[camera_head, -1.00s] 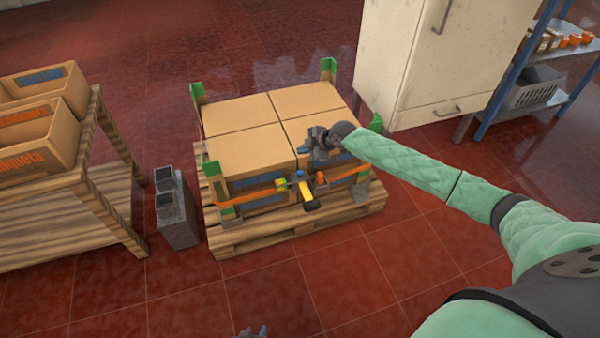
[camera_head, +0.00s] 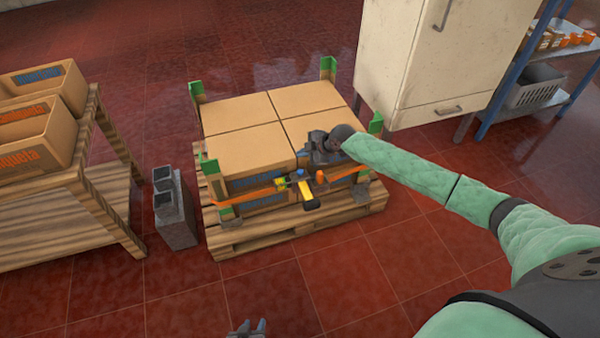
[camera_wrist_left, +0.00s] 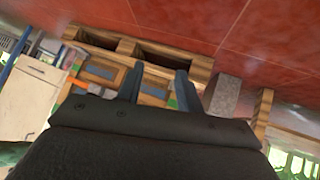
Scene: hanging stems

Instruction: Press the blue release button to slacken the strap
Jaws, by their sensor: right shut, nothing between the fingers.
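An orange strap (camera_head: 252,195) runs around the front of the boxes on a pallet. Its dark ratchet buckle with a yellow handle (camera_head: 307,193) sits at the front middle, with an orange knob (camera_head: 320,177) beside it.
The cardboard boxes (camera_head: 240,150) have green corner posts and stand on a wooden pallet (camera_head: 290,236). A grey hollow block (camera_head: 174,215) and a wooden table (camera_head: 60,215) with crates are at left. A cream cabinet (camera_head: 420,70) stands behind right. The front floor is clear.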

